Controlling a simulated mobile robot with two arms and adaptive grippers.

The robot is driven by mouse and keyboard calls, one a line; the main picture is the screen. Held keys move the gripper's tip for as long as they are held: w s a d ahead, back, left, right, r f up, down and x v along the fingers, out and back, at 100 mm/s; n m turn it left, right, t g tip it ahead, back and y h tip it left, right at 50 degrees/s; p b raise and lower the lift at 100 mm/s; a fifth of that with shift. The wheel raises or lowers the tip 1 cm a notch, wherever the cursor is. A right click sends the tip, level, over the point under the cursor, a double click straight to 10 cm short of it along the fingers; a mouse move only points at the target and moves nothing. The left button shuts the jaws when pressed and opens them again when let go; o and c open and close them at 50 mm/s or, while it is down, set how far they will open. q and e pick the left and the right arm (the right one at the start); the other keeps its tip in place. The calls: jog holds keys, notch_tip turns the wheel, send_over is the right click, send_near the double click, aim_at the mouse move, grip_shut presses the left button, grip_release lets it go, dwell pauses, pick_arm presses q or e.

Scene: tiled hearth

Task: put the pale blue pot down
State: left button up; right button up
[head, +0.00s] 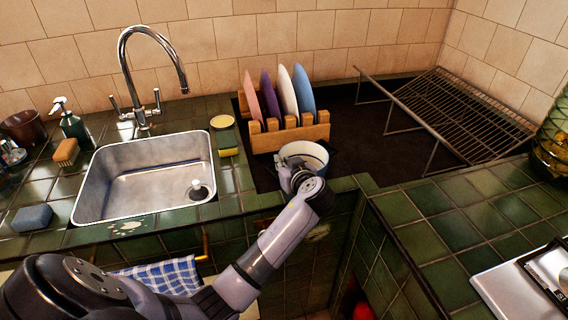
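The pale blue pot (316,153) is at the near edge of the dark recessed hearth area, just in front of the plate rack. Its open top faces up and its inside looks pale. My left gripper (290,172) is at the pot's near left rim and appears shut on its wall. The fingertips are partly hidden by the wrist, and so is the pot's lower front. I cannot tell whether the pot's base touches the surface. My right gripper is not in view.
A wooden rack (290,136) with several plates stands behind the pot. A sink (146,180) is on the left, with a sponge (228,152) between. A wire rack (450,105) stands at the right. Dark surface (375,150) right of the pot is clear.

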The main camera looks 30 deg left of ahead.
pick_arm(q)
jog(key=shift+o, duration=1.1)
jog(key=shift+r, duration=0.25)
jog(key=p+v, duration=0.4)
jog(key=v, duration=0.6)
jog(key=shift+s+d+r, duration=0.1)
jog(key=shift+s+d, duration=0.1)
jog(key=shift+d, duration=0.05)
jog(key=shift+s+d+r+p, duration=0.2)
jog(key=shift+s+d+p, duration=0.1)
jog(key=shift+s+d, duration=0.15)
